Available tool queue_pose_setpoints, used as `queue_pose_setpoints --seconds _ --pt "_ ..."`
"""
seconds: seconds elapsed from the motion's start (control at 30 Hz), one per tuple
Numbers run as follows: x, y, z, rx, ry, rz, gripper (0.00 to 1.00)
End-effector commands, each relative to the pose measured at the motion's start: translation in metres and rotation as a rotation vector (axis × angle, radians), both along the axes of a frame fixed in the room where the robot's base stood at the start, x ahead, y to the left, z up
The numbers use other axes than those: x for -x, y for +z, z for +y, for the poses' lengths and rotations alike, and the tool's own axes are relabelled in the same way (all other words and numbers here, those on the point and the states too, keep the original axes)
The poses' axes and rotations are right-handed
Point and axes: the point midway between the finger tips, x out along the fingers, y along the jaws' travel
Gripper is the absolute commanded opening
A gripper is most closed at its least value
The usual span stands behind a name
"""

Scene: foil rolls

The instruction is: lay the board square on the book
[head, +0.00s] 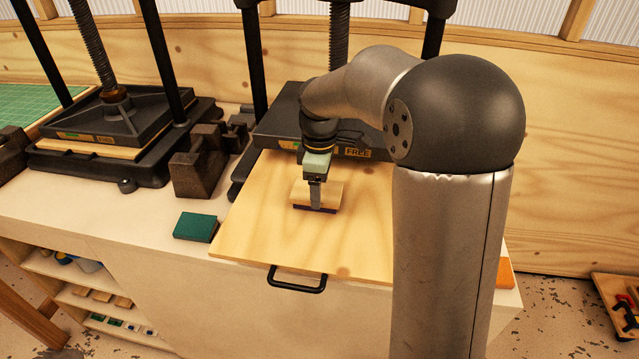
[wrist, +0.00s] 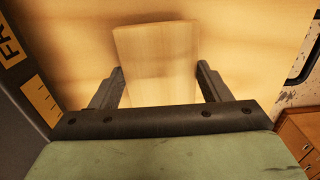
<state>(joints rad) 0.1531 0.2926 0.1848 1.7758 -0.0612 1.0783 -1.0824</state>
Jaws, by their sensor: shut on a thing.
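My gripper (head: 316,193) points down over the wooden pull-out shelf. Its fingers, which also show in the wrist view (wrist: 160,80), are shut on the sides of a small pale wooden board (head: 331,191). The board also fills the space between the fingers in the wrist view (wrist: 156,50). A green book-like block (head: 196,227) lies left of the shelf.
The pale shelf (head: 250,225) has a black handle (head: 297,279) at its front. A press with a label reading "FREE" (head: 358,153) stands right behind the board. Dark blocks (head: 198,170) and a second press (head: 110,130) stand to the left. The shelf's front is clear.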

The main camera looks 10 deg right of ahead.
Motion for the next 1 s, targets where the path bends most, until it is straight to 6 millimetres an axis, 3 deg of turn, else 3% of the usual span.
queue_pose_setpoints --seconds 0.13,0.17,0.2,0.23,0.63,1.0 --pt "0.000 -0.004 0.000 0.000 0.000 0.000 0.47" --pt "0.000 -0.004 0.000 0.000 0.000 0.000 0.76" --pt "0.000 -0.003 0.000 0.000 0.000 0.000 0.87" --pt "0.000 -0.003 0.000 0.000 0.000 0.000 0.92" --pt "-0.001 0.006 0.000 -0.001 -0.001 -0.004 0.92" --pt "-0.001 0.081 0.000 -0.001 -0.001 -0.006 0.92"
